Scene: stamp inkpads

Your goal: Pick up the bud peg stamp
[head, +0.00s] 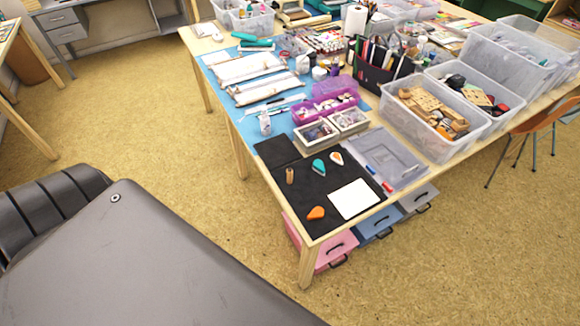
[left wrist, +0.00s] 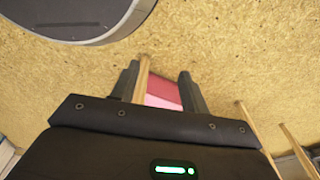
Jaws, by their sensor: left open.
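A small upright wooden peg (head: 290,175), which looks like the bud peg stamp, stands on the black mat (head: 285,200) near the table's left edge. Its stamp face is hidden. Drop-shaped inkpads lie on the same mat: a teal one (head: 318,167), a white and orange one (head: 336,158) and an orange one (head: 316,213). A white sheet (head: 354,199) lies to their right. My left gripper (left wrist: 158,88) shows in the left wrist view, open and empty, with a table leg and a pink box visible beyond its fingers. Neither gripper shows in the head view.
Right of the mat are a grey tray (head: 390,168) and a clear bin (head: 405,128) of wooden blocks. Pink (head: 338,248) and blue (head: 376,223) drawers sit under the table. The floor at left is open.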

